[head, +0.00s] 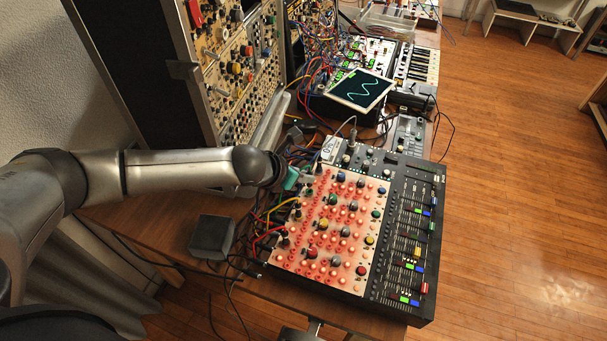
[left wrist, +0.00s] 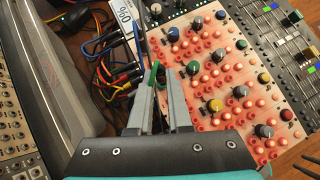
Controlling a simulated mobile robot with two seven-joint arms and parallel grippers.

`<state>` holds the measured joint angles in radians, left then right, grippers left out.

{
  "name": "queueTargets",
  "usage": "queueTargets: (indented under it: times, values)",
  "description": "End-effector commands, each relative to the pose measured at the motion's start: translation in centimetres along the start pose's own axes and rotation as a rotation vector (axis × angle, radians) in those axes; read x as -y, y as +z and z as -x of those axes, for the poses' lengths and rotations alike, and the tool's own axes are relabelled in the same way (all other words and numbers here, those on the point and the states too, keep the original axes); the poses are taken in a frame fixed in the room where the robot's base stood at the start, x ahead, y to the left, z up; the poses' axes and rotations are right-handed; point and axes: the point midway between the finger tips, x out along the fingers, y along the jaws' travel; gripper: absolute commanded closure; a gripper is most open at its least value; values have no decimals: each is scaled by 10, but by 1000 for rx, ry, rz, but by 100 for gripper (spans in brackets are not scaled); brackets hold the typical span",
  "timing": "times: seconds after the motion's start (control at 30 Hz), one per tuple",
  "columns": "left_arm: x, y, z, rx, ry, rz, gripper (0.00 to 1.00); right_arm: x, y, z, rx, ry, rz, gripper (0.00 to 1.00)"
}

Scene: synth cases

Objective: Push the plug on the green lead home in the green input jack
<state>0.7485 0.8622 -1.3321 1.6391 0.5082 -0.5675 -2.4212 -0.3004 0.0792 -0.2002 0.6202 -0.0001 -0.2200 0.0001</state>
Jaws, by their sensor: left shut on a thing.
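My left gripper (head: 304,176) reaches in from the left to the left edge of the pink panel (head: 322,262) on the mixer-like unit. In the left wrist view its two grey fingers (left wrist: 165,75) are shut on the plug of the green lead (left wrist: 155,72), at the panel's upper left edge. The fingers hide most of the plug, and its tip is not clear. I cannot pick out the green input jack or tell how far the plug is in. My right gripper is not in view.
Red, yellow and blue leads (head: 268,236) crowd the panel's left side. A black box (head: 211,237) sits on the table left of it. A tall rack (head: 235,70) stands behind my arm. A screen with a green wave (head: 360,90) stands behind the unit.

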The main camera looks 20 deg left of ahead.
Motion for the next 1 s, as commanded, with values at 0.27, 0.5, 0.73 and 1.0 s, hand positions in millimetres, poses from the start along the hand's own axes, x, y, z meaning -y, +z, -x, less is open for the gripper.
queueTargets:
  times: [0.27, 0.5, 0.73, 1.0]
  values:
    - [0, 1, 1, 0, -1, 1, 100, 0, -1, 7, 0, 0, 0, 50]
    - [0, 0, 0, 0, 0, 0, 100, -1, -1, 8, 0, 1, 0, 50]
    - [0, 0, -1, 0, 0, 0, 100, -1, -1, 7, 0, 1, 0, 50]
    - [0, -5, -6, 0, 0, 0, 100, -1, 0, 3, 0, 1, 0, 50]
